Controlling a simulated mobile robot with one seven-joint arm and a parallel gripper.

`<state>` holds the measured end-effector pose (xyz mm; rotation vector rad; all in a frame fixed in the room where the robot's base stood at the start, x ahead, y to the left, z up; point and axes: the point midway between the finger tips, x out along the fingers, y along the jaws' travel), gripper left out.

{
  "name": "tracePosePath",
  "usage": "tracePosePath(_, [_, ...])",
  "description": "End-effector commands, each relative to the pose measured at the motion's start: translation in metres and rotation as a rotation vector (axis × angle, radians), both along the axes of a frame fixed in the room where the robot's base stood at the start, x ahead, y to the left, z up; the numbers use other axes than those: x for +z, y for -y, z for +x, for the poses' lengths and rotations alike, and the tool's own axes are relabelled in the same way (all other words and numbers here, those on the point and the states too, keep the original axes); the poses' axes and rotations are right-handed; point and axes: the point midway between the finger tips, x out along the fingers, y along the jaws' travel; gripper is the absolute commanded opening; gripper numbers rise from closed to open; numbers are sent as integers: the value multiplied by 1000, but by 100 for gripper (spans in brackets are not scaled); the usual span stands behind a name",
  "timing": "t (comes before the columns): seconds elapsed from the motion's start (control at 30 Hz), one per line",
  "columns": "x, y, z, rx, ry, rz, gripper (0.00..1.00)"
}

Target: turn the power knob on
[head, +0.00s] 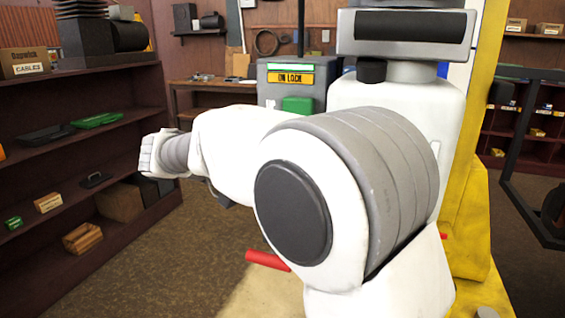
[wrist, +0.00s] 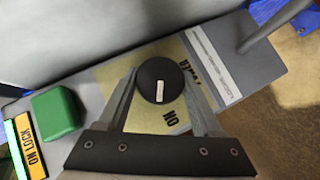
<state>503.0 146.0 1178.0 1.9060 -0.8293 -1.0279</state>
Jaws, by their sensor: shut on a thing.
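The power knob (wrist: 150,70) is a round black dial with a white pointer mark, seen in the wrist view on a yellow label plate (wrist: 112,75). Its mark points down the picture, towards the printed word ON a little to the right. My gripper (wrist: 160,76) has one finger on each side of the knob and is shut on it. In the head view my arm hides the knob and the gripper. The grey control box (head: 276,98) shows there behind the arm, with a yellow ON LOCK label (head: 290,78).
A green block-like button (wrist: 55,113) sits on the same box, left of the knob in the wrist view. A grey post (wrist: 262,35) rises at the upper right there. A shelf unit (head: 80,145) stands left, and a yellow column (head: 468,210) right. A red bar (head: 267,260) shows low.

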Motion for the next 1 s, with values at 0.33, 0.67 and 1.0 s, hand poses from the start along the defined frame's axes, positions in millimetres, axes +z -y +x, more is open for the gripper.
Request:
tracePosePath(0.33, [0,-1,0,1,-104,-286,12])
tracePosePath(0.67, [-2,-1,0,2,-162,-450,12])
tracePosePath(1.0, [-2,-1,0,1,-181,-502,12])
